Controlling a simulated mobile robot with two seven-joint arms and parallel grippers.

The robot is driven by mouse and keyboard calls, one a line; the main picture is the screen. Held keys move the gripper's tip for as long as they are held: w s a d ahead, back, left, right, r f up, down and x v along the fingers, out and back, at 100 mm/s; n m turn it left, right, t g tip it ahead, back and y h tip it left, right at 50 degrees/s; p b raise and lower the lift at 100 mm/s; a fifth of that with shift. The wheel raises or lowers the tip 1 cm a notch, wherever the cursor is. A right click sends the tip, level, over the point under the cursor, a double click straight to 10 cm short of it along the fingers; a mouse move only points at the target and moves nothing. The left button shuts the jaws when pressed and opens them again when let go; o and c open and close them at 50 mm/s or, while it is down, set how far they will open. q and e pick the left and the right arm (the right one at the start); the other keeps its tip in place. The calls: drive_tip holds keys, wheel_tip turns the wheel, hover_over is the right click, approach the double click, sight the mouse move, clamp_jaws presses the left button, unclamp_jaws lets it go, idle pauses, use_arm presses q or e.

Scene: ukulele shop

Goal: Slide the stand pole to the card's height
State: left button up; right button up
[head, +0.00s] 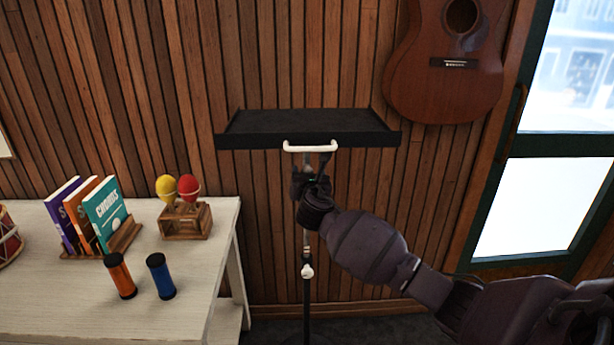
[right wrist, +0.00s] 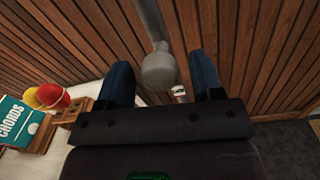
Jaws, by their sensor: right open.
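The stand has a black tray top (head: 310,128) with a white handle (head: 310,148) on its front edge. Its thin dark pole (head: 306,310) runs down to the floor area, with a white knob (head: 307,271) partway up. My right gripper (head: 311,176) is just below the tray, in front of the upper pole and hiding part of it. In the right wrist view, my right gripper (right wrist: 160,65) is open, and a grey rod with a thick rounded end (right wrist: 158,68) shows between its fingers. I cannot make out a card. My left gripper is not in view.
A white table (head: 205,290) at the left holds books (head: 105,215), maracas in a wooden holder (head: 185,222), and orange (head: 119,276) and blue (head: 160,276) shakers. A guitar (head: 430,85) hangs on the slatted wall beside a glazed door (head: 545,200).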

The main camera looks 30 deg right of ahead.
drive_tip(key=shift+w+d, duration=0.15)
drive_tip(key=shift+w, duration=0.1)
drive_tip(key=shift+c, duration=0.4)
clamp_jaws()
use_arm(q)
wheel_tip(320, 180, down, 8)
drive_tip(key=b, duration=1)
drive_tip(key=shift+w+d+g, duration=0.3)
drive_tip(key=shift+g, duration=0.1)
use_arm(e)
wheel_tip(320, 180, down, 25)
drive_tip(key=shift+r, duration=0.15)
drive_tip(key=shift+c, duration=1.5)
unclamp_jaws()
drive_tip(key=shift+s, duration=0.1)
drive_tip(key=o, duration=0.4)
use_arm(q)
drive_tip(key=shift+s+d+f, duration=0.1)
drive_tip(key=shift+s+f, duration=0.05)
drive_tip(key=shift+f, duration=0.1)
use_arm(e)
drive_tip(key=shift+r, duration=0.1)
